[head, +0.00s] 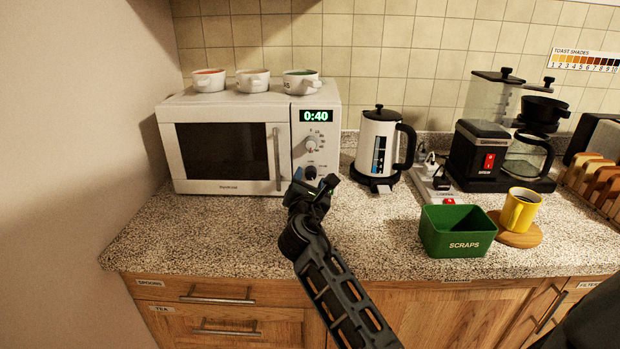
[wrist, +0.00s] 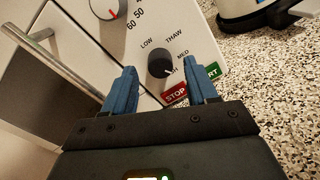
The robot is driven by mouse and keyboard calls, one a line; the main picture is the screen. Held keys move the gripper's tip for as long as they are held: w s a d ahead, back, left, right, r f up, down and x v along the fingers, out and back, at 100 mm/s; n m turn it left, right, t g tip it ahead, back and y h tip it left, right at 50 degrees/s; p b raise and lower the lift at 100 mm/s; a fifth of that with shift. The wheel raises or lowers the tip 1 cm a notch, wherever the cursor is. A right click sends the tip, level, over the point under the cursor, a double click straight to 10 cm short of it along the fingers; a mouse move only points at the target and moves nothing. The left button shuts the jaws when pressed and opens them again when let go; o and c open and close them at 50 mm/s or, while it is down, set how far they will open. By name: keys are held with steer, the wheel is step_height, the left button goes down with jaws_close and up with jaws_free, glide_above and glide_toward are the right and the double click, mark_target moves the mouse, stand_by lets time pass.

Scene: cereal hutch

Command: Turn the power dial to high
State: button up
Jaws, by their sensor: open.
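The white microwave (head: 222,150) stands at the counter's left, its control panel on its right side. The black power dial (wrist: 160,62) is low on that panel, with LOW, THAW and MED printed around it and a partly covered label ending in "GH". Its light pointer mark appears to face lower right, near that partly covered label. The dial also shows in the head view (head: 310,172). My gripper (wrist: 164,74) is open in front of the panel, with one blue finger to each side of the dial in the picture. I see no contact with the dial.
The timer knob (head: 311,145) sits above the dial, under a display reading 0:40. The red STOP button (wrist: 175,94) and a green button (wrist: 213,71) lie just below. The door handle (head: 277,158) is to the left, a kettle (head: 378,145) to the right.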

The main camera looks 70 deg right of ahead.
steer(key=shift+w+d, duration=0.15)
steer(key=shift+d, duration=0.35)
steer(key=c, duration=1)
steer(key=shift+c, duration=0.2)
steer(key=shift+m, duration=0.4)
steer(key=shift+m+b, duration=0.9)
steer(key=shift+m, duration=1.7)
